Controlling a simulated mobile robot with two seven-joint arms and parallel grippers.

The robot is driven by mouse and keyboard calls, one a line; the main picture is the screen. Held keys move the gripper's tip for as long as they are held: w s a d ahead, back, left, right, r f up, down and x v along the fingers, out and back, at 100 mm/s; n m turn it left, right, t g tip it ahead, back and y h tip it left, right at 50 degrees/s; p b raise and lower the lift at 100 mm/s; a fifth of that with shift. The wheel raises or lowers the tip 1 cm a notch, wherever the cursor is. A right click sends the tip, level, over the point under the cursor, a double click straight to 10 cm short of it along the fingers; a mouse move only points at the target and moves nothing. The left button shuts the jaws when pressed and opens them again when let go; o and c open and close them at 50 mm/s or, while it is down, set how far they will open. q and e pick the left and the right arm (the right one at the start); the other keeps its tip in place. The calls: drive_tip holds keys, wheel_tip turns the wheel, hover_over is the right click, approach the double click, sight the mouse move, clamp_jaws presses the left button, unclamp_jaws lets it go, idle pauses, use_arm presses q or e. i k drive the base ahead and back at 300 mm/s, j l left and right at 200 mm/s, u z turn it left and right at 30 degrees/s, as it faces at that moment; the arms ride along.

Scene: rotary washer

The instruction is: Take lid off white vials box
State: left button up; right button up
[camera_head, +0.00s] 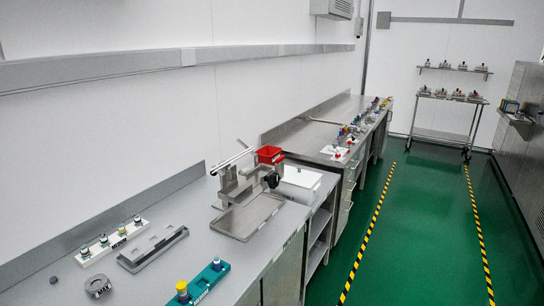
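A white box (304,178) stands at the far end of the near grey bench, partly hidden behind a metal lever device. Its top looks pale and closed, but I cannot make out a separate lid edge. A white rack (122,236) holding several small vials with dark caps lies along the back left of the same bench. Neither of my grippers is in view.
The lever device (243,205) stands on the bench with a red bin (270,154) behind it. A grey slotted block (152,249), a teal rack (208,281) and a grey round part (97,285) lie nearer. Green floor (420,235) to the right is clear.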

sight(298, 177)
drive_tip(key=i+l+u, duration=0.1)
drive_tip(key=u, duration=0.3)
drive_tip(key=i+l+u, duration=0.15)
drive_tip(key=u, duration=0.25)
drive_tip(key=i+l+u, duration=0.1)
drive_tip(key=l+u, duration=0.15)
drive_tip(key=u, duration=0.15)
drive_tip(key=i+l+u, duration=0.2)
drive_tip(key=l, duration=0.3)
drive_tip(key=l+u, duration=0.25)
drive_tip(key=l, duration=0.3)
drive_tip(key=i+l, duration=0.1)
drive_tip(key=l, duration=0.65)
drive_tip(key=i+l+u, duration=0.1)
drive_tip(key=l, duration=0.6)
drive_tip(key=i+l+u, duration=0.1)
drive_tip(key=l, duration=0.65)
